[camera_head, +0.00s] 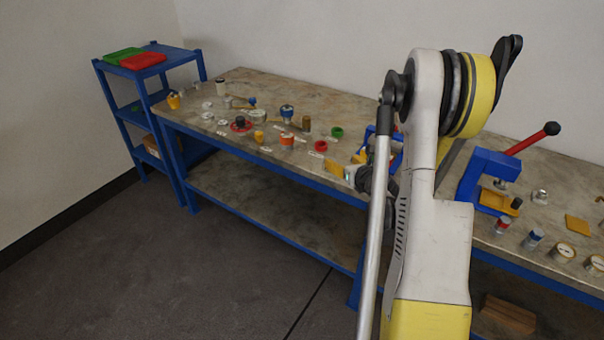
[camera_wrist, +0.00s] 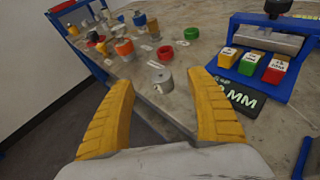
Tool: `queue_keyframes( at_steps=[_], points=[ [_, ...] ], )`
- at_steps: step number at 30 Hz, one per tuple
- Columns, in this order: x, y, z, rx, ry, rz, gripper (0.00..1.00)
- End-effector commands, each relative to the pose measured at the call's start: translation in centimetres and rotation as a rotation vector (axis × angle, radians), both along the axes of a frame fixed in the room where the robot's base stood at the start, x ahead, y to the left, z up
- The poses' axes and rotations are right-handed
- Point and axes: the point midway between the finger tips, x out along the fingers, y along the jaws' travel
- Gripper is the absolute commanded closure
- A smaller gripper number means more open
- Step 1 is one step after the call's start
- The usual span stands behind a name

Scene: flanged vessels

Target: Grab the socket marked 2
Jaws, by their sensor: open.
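My gripper (camera_wrist: 160,77) is open, with its two yellow fingers spread low over the workbench. A short grey metal cylinder (camera_wrist: 161,81) stands on the bench in the gap between the fingertips, a little beyond them. It looks like a socket, with a small light mark on its near side; I cannot read a 2 there. Nothing is held. In the head view my gripper (camera_head: 346,164) is at the bench's front edge, partly hidden by my arm, and I cannot make out the grey cylinder.
A red ring (camera_wrist: 165,52) and green ring (camera_wrist: 191,33) lie beyond the cylinder. Several small parts crowd the bench's left half.

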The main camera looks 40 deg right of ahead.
Motion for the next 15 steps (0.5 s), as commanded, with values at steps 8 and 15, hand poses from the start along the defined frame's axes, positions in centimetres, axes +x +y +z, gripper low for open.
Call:
queue_keyframes(
  at_steps=[8, 15],
  points=[
    [1.2, -1.3, -2.9, -0.044, 0.065, 0.020, 0.34],
    [3.9, -2.1, -4.4, -0.043, 0.063, 0.019, 0.34]
  ],
)
